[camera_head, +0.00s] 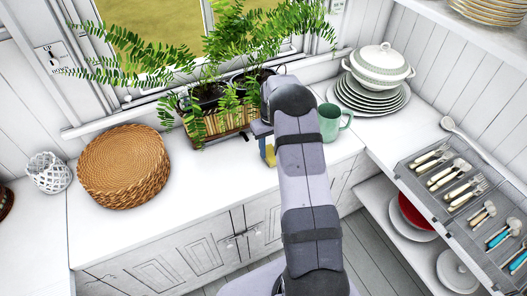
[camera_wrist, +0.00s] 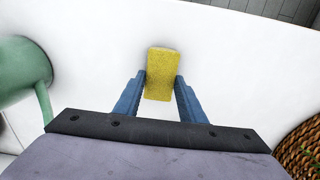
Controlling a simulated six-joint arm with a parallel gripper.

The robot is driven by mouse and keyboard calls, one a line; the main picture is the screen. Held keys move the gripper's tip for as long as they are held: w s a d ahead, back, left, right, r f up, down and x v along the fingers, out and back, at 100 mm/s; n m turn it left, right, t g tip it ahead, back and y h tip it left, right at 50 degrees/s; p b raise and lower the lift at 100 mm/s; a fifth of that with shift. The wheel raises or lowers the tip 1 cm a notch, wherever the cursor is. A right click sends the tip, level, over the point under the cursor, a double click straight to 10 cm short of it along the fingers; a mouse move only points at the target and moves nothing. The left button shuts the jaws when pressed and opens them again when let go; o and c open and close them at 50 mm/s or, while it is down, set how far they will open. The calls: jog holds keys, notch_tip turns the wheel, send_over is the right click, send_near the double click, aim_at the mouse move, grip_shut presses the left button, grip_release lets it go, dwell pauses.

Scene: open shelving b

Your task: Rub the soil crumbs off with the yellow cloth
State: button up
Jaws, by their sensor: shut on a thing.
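The yellow cloth (camera_wrist: 161,66) is a small block-like piece between the blue fingers of my gripper (camera_wrist: 160,82) in the wrist view. My gripper is shut on it, over the white countertop (camera_wrist: 235,70). I cannot tell whether the cloth touches the surface. In the head view only a bit of the yellow cloth (camera_head: 270,155) shows beside my arm, which hides most of the gripper. I cannot make out soil crumbs for certain in either view; my arm and gripper cover part of the counter.
A green mug (camera_head: 335,122) stands close right of my arm; it also shows in the wrist view (camera_wrist: 20,70). Ferns in a planter (camera_head: 210,128) stand behind. A wicker basket (camera_head: 125,165) is left, stacked plates (camera_head: 370,97) right. The counter between basket and arm is clear.

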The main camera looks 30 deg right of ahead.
jog(key=shift+d, duration=0.5)
jog(key=shift+s+a+r, duration=0.1)
jog(key=shift+s, duration=0.4)
jog(key=shift+s+a+p, duration=0.15)
jog(key=shift+s+p, duration=0.15)
jog(key=shift+a+p, duration=0.55)
jog(key=shift+a, duration=6.3)
notch_tip(320, 180, up, 8)
jog(key=p, duration=0.5)
jog(key=shift+w, duration=0.1)
